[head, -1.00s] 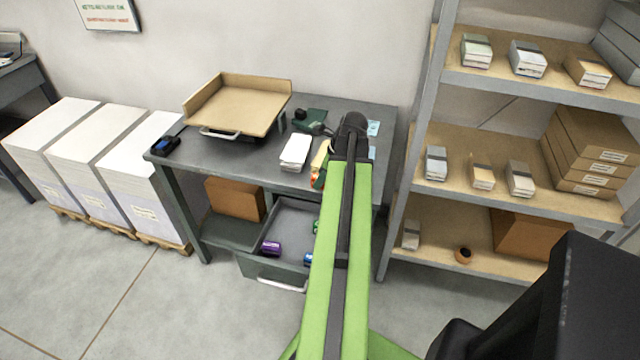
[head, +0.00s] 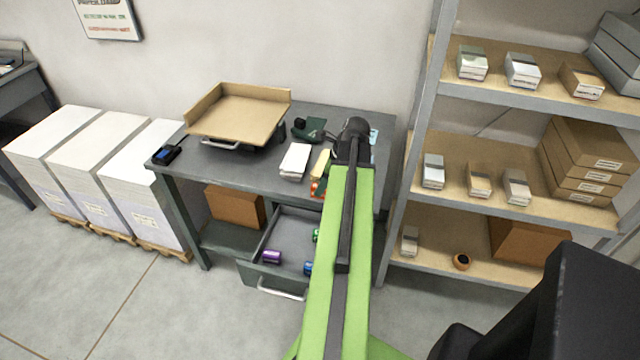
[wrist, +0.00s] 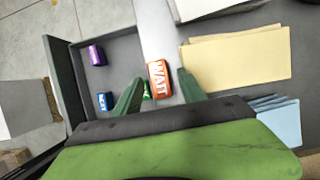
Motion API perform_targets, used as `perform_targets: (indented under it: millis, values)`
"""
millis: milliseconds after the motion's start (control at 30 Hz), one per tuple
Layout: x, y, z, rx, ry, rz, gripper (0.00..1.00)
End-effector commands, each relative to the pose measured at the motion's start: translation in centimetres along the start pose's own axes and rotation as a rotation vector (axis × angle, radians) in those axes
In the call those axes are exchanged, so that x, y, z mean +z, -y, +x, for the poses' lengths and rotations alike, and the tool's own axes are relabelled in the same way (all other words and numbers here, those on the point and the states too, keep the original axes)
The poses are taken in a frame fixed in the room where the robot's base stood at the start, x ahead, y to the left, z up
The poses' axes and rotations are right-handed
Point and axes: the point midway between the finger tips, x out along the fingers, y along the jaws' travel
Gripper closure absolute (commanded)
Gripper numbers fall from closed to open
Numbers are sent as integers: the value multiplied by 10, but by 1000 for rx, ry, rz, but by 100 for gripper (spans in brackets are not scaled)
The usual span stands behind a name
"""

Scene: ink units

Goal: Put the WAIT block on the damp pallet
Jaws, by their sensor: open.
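The WAIT block (wrist: 159,79) is orange with white letters. It lies on the grey bench top near the front edge, above the open drawer. In the head view its orange side (head: 317,187) shows just left of my green arm. My gripper (wrist: 160,77) is open, its two dark green fingers on either side of the block in the wrist view; I cannot tell whether they touch it. Wooden pallets (head: 165,252) stand under white paper stacks at the left in the head view. No mark shows me which one is damp.
The open drawer (head: 262,272) holds a purple block (wrist: 96,55), a blue block (wrist: 104,101) and a green block (wrist: 147,90). Yellow paper (wrist: 235,58) lies right of the WAIT block. A shelf unit (head: 520,205) stands at the right. The floor left of the drawer is clear.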

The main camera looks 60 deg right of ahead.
Motion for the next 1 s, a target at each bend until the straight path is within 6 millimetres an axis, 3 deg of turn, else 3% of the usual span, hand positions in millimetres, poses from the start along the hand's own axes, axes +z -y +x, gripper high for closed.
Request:
perform_targets:
  millis: [33,200,433,833,933,1000]
  values:
    - [4,0,-20,0,0,1,52]
    - [5,0,-62,-1,0,2,52]
    - [3,0,-99,1,0,1,52]
    - [5,-2,-96,4,-2,-19,52]
    - [36,-16,-81,31,-22,-168,52]
    - [77,-39,-61,69,-46,-380,52]
